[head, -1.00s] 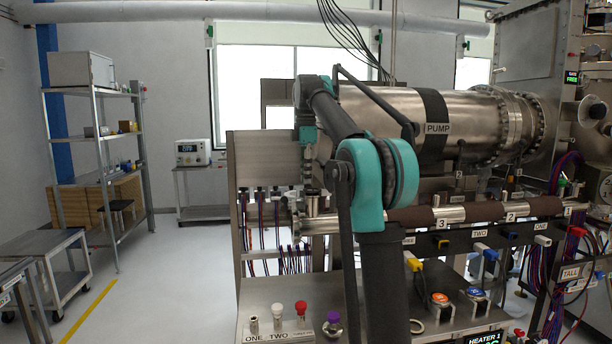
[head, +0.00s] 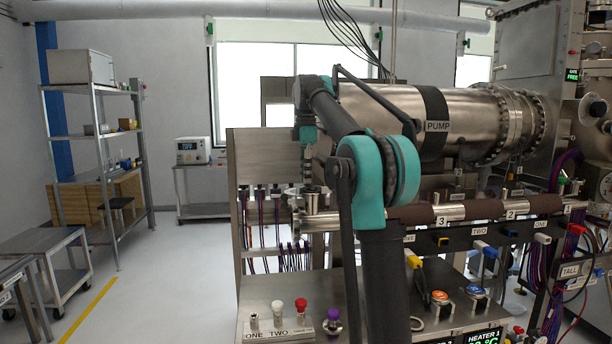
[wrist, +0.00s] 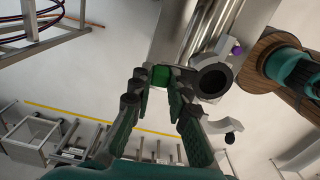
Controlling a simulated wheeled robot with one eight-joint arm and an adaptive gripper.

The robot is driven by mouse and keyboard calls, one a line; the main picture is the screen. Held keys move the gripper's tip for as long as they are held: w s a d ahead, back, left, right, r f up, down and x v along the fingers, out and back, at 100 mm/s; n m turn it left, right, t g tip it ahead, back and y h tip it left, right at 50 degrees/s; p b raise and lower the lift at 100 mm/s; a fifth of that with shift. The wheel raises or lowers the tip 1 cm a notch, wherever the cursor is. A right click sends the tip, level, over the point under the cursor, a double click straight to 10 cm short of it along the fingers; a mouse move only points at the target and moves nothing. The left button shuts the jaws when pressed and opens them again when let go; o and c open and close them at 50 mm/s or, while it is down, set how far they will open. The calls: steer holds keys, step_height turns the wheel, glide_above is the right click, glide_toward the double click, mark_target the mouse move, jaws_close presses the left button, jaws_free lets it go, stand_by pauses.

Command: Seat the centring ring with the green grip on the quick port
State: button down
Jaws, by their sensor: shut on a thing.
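In the wrist view, my gripper (wrist: 160,84) is shut on a small green block, the green grip (wrist: 160,73) of the centring ring. The ring itself is not clear there. A round dark-mouthed port (wrist: 213,80), which looks like the quick port, lies just right of the fingertips, apart from the green grip. A pale open clamp (wrist: 218,128) shows below the port. In the head view my gripper (head: 308,168) points down above the left end of the steel pipe (head: 322,222). The grip is too small to tell there.
A bench (head: 275,292) below the pipe carries small parts with white, red and purple tops. The large pump (head: 385,110) stands behind my arm. Cables hang under the pipe. Floor on the left is open, with trolleys (head: 45,245) and a shelf beyond.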

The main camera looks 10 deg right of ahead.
steer(key=c, duration=1.4)
jaws_free()
steer(key=shift+f, duration=0.1)
steer(key=shift+r, duration=3.55)
